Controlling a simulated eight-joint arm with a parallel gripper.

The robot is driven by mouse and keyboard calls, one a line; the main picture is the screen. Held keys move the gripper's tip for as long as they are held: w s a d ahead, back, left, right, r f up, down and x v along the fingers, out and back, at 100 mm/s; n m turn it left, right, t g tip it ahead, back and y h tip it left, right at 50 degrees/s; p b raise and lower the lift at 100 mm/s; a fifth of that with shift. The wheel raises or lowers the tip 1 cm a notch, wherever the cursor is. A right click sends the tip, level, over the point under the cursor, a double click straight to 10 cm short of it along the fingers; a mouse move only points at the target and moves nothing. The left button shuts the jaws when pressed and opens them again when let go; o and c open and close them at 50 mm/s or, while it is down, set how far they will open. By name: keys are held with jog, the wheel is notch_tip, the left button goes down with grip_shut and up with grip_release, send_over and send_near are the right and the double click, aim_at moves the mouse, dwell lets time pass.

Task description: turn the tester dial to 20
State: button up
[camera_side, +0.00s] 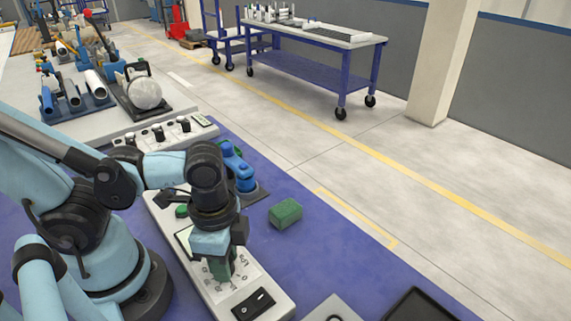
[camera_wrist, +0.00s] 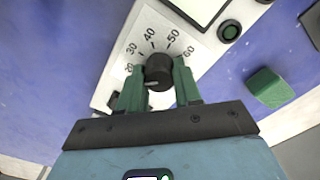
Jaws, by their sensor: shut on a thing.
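The tester (camera_side: 272,283) is a long white box on the blue bench, under my gripper (camera_side: 222,268). In the wrist view its black dial (camera_wrist: 158,70) sits between the green fingers of my gripper (camera_wrist: 158,88), which are shut on it. A printed scale (camera_wrist: 150,33) curves around the dial's far side, with 20 at the left, then 30, 40, 50 and 60 at the right. A pale line shows on the dial's near face, but I cannot tell which value it marks. In the side view my gripper hides the dial.
A green block (camera_side: 285,213) lies on the bench right of the tester. A blue clamp-like fixture (camera_side: 238,168) stands behind it. A white panel with black knobs (camera_side: 165,131) is farther back.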

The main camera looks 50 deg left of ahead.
jog(key=shift+w, duration=0.1)
jog(key=o, duration=1)
jog(key=shift+o, duration=0.2)
jog(key=shift+r, duration=0.15)
notch_tip(320, 180, up, 12)
dwell(0.4)
jog(key=w+a+f+n+t, duration=0.2)
jog(key=w+a+n+t, duration=0.5)
jog(key=w, duration=0.5)
jog(key=shift+w+a+f+n, duration=0.15)
jog(key=shift+w+a+n, duration=0.3)
jog(key=shift+n, duration=0.65)
